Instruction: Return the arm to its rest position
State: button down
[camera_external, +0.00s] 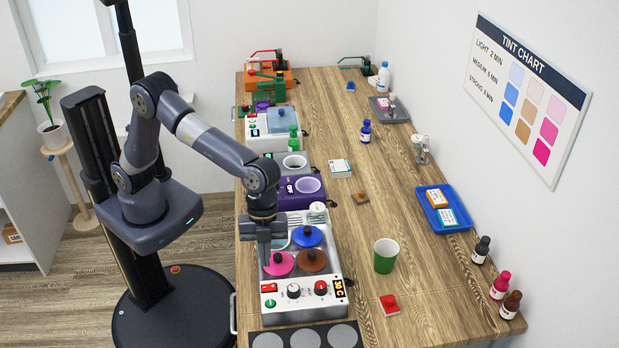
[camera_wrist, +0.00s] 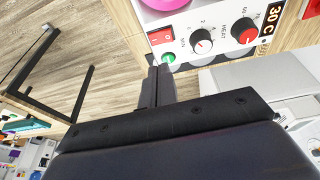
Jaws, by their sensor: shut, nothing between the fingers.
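My arm reaches from its column on the left over the near end of the wooden bench. My gripper (camera_external: 266,262) points down at the left side of the silver heating unit (camera_external: 333,267), beside its pink lid (camera_external: 279,264). A blue lid (camera_external: 307,236) and a brown lid (camera_external: 312,261) sit in the same unit. In the wrist view my gripper (camera_wrist: 160,72) has its fingers together, with nothing held. The unit's control panel (camera_wrist: 217,50) lies just beyond the fingertips there. I cannot tell whether the fingers touch the unit.
A purple unit (camera_external: 291,201) stands behind the silver one. A green cup (camera_external: 386,255) and a red item (camera_external: 389,304) are on the right. A blue tray (camera_external: 460,227) and several bottles (camera_external: 500,286) line the wall side. The bench middle is mostly clear.

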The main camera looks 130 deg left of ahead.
jog(key=v, duration=0.4)
jog(key=shift+s, duration=0.1)
